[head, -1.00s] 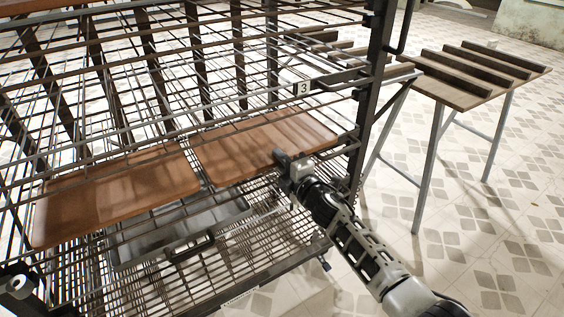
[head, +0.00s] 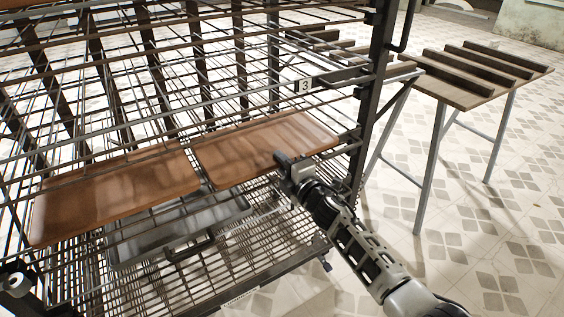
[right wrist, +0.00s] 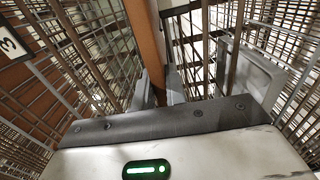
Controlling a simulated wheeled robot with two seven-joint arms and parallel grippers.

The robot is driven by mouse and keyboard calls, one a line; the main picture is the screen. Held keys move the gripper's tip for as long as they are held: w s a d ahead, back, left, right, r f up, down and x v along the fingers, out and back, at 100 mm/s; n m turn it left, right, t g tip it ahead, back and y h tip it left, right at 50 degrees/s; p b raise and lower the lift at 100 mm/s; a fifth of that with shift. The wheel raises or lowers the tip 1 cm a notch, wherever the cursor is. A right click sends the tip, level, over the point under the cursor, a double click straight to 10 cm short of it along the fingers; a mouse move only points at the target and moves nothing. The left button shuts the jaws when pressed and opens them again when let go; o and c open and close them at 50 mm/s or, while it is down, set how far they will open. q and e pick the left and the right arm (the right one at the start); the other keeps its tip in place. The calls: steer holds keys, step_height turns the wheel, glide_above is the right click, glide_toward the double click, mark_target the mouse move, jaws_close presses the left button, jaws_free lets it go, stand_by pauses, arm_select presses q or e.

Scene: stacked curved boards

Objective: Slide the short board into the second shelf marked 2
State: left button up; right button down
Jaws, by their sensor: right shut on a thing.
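A brown board (head: 262,146) with rounded corners, which I take to be the short board, lies nearly flat inside the wire rack, on the level below the tag marked 3 (head: 304,86). My right gripper (head: 285,163) is shut on its near edge, toward its right end. In the right wrist view the fingers (right wrist: 160,92) close on the board (right wrist: 146,40), seen edge-on. A second brown board (head: 115,196) lies to its left, end to end with it; a narrow gap shows between them. I see no tag marked 2. My left gripper is not in view.
Rack wires and a dark upright post (head: 371,90) stand close around my right gripper. A grey metal tray (head: 180,232) sits below the boards. A slatted table (head: 460,92) stands at the right. The tiled floor (head: 500,230) at the right is open.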

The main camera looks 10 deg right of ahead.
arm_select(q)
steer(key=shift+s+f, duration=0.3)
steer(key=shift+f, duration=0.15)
arm_select(e)
steer(key=c, duration=1.5)
jaws_free()
steer(key=shift+r, duration=0.1)
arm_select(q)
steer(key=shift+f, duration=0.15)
arm_select(e)
steer(key=shift+f, duration=0.3)
steer(key=shift+s, duration=0.1)
